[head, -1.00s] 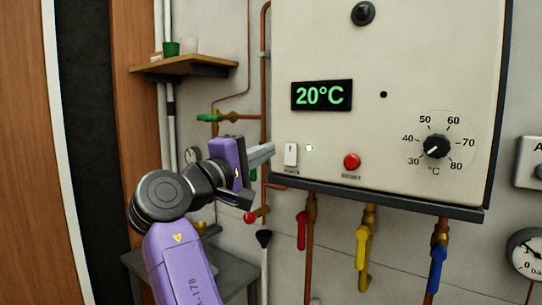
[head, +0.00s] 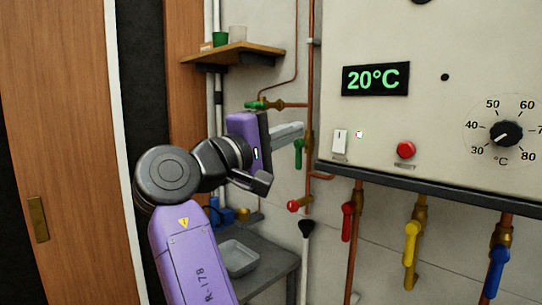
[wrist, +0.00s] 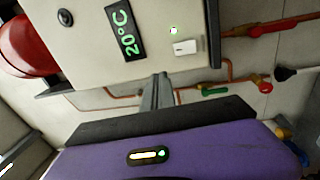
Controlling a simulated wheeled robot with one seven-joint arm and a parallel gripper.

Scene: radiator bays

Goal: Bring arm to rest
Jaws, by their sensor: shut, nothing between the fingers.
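My purple arm reaches up from the lower middle of the head view. My gripper (head: 288,132) is shut and empty, pointing right toward the boiler panel, left of the white power switch (head: 340,141). It seems apart from the panel. In the wrist view my gripper (wrist: 157,88) shows as closed grey fingers below the boiler's front. The boiler (head: 430,115) has a display (head: 376,79) reading 20°C, a red button (head: 406,149) and a temperature dial (head: 506,133). A small light beside the switch is lit.
A wooden shelf (head: 236,53) holds a green cup (head: 220,39) and other small items. A grey table (head: 275,263) with a tray (head: 239,258) stands behind my arm. Copper pipes carry red (head: 347,221), yellow (head: 410,243) and blue (head: 497,271) valve handles. A wooden door (head: 60,150) is at left.

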